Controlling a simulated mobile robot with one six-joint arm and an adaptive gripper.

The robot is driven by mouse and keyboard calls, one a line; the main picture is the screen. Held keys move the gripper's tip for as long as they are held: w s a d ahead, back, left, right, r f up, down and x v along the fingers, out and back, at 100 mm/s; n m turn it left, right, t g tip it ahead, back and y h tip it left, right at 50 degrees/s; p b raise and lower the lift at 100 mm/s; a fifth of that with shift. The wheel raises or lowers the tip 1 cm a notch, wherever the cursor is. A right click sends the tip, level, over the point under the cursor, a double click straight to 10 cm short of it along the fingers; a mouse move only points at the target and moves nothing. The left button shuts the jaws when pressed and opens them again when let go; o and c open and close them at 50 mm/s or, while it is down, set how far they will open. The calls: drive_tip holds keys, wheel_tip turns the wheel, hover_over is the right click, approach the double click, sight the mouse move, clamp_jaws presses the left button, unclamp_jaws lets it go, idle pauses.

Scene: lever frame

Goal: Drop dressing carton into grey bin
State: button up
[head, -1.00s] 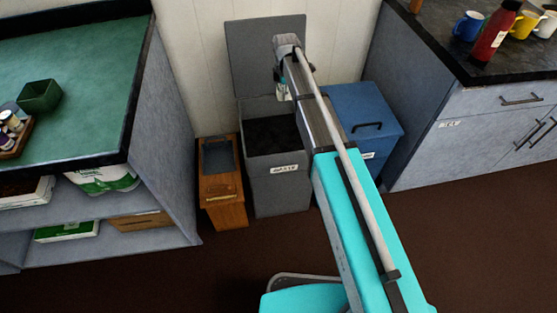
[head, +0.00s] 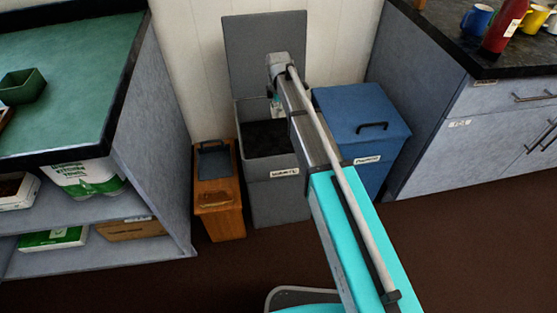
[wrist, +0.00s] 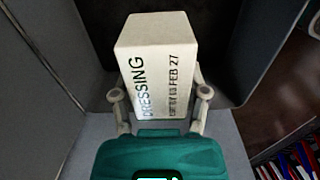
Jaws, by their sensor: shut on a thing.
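The white dressing carton (wrist: 157,62) is upright in the wrist view, with "DRESSING" and a date printed on its side. My gripper (wrist: 160,94) is shut on it, one finger at each side. In the head view my gripper (head: 276,102) is small and partly hidden by my arm, at the opening of the grey bin (head: 277,200). The bin's lid (head: 264,55) stands open against the wall, and its inside is dark. In the wrist view grey bin walls (wrist: 30,85) surround the carton. Its exact height against the rim is hard to tell.
A wooden bin (head: 217,200) stands close on the left. A closed blue bin (head: 362,115) stands on the right, beside my arm. A green-topped counter (head: 75,80) with shelves is at the left; a dark-topped cabinet (head: 480,125) is at the right.

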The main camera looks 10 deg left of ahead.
drive_tip(key=shift+f, duration=0.15)
drive_tip(key=shift+f+b, duration=2.85)
drive_tip(key=shift+b, duration=0.15)
drive_tip(key=o, duration=1.1)
drive_tip(key=shift+s+r, duration=0.1)
drive_tip(key=shift+s, duration=0.05)
